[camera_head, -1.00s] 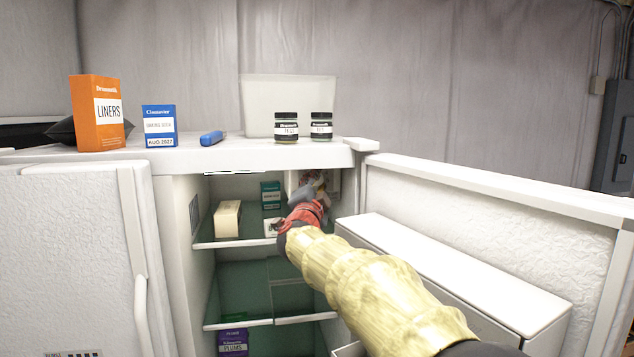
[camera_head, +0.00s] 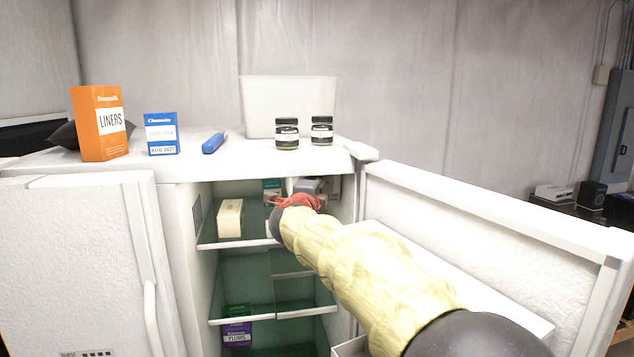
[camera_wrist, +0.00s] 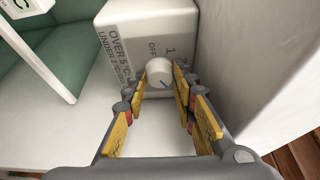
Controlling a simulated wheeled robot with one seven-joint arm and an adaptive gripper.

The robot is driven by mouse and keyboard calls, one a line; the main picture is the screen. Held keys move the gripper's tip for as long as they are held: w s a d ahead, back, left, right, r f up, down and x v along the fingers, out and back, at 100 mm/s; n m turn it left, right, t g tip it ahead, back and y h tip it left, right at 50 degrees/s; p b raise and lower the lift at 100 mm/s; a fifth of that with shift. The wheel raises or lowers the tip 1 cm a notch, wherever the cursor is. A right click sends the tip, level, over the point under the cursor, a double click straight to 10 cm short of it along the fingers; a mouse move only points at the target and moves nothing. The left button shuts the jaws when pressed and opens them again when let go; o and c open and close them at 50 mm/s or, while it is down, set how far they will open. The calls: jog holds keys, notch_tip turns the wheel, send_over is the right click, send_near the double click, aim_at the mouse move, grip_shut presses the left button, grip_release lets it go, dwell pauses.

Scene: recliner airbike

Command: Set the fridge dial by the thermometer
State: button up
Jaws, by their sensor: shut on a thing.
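My gripper (camera_wrist: 157,84) is shut on the dial, with a yellow-padded finger on each side. In the head view my gripper (camera_head: 300,199) reaches into the upper right of the open fridge (camera_head: 345,160), and my arm hides the dial. I cannot make out a thermometer.
The open fridge door (camera_head: 480,225) stands right of my arm. Shelves hold a cream block (camera_head: 229,218) and a purple box (camera_head: 237,333). On top stand an orange box (camera_head: 99,125), a blue box (camera_head: 161,133), a blue object (camera_head: 214,143), two jars (camera_head: 287,133) and a white bin (camera_head: 262,100).

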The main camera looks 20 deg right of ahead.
jog(key=shift+f, duration=0.1)
dwell(0.3)
jog(key=o, duration=0.9)
jog(key=shift+c, duration=0.2)
jog(key=v, duration=1.2)
